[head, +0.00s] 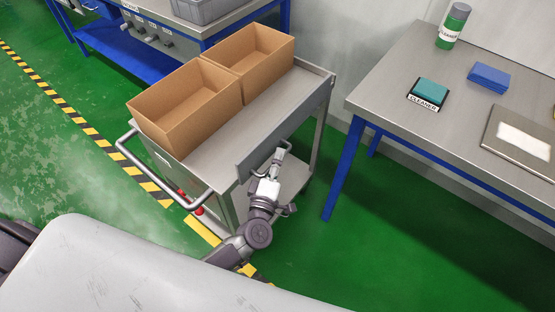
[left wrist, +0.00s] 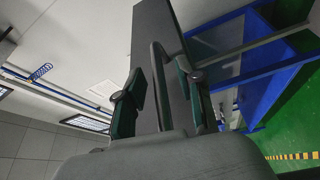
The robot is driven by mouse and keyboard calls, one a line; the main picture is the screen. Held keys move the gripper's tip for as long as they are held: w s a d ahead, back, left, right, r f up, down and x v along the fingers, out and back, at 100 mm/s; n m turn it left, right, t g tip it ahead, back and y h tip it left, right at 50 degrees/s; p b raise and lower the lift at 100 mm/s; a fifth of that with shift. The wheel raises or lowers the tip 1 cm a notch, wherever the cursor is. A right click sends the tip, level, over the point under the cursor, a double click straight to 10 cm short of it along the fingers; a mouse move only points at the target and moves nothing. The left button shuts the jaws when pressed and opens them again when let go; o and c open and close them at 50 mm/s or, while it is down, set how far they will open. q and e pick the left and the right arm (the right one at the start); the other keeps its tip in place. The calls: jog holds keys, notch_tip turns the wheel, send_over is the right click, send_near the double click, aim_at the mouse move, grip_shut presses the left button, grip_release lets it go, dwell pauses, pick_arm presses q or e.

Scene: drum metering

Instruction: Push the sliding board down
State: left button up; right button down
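The sliding board (head: 286,124) is a long grey panel standing raised along the near right side of the metal cart. In the left wrist view the board (left wrist: 152,30) is a dark upright plate with a bar handle (left wrist: 157,88) on its face. My left gripper (head: 281,150) is at the board's outer face, by the handle. In the left wrist view its two fingers (left wrist: 158,98) stand apart, with the handle bar between them and gaps visible. Whether a finger touches the bar is unclear. My right gripper is in neither view.
Two open cardboard boxes (head: 182,104) stand on the cart top (head: 212,154). The cart has a push handle (head: 133,163) at its left end. A steel table (head: 402,72) with a labelled bottle (head: 453,26) stands at right. Green floor is clear between cart and table.

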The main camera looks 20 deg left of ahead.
pick_arm(q)
grip_shut()
